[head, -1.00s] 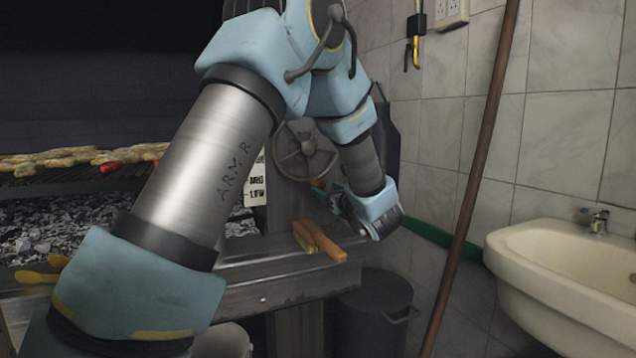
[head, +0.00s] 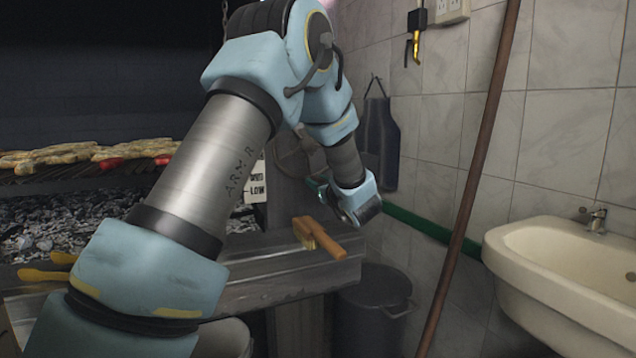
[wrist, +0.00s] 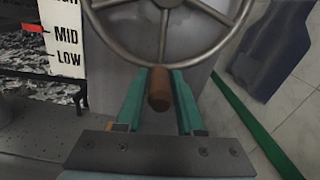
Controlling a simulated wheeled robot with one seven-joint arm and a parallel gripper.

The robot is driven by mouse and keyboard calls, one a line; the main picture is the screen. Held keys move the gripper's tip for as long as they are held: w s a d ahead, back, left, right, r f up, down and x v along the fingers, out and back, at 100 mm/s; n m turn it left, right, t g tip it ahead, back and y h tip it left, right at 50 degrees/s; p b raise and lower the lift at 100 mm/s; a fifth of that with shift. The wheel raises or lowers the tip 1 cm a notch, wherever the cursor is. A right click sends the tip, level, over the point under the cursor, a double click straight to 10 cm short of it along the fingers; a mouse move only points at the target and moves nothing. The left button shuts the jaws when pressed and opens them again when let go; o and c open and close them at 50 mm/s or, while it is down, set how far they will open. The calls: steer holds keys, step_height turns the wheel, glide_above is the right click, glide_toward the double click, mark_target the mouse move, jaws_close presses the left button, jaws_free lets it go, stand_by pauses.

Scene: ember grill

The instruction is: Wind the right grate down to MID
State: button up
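The right crank wheel (wrist: 165,45) is a grey spoked handwheel at the top of the wrist view. Its brown wooden handle (wrist: 159,90) points at the camera. My gripper (wrist: 160,78) has its two green fingers on either side of this handle, with what looks like a narrow gap along it. A white scale plate (wrist: 66,35) reads MID and LOW; its red pointer (wrist: 33,28) stands a little above MID. In the head view my arm partly hides the wheel (head: 292,155), and the scale (head: 256,186) shows only in part.
A wooden-handled brush (head: 325,240) lies on the grill ledge below my gripper. Skewered food (head: 90,153) lies on the grate at left, above the coals (head: 60,218). A dark apron (head: 381,140), a brown pole (head: 470,190) and a sink (head: 560,260) are at right.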

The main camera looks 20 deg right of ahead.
jaws_close()
stand_by(1.0)
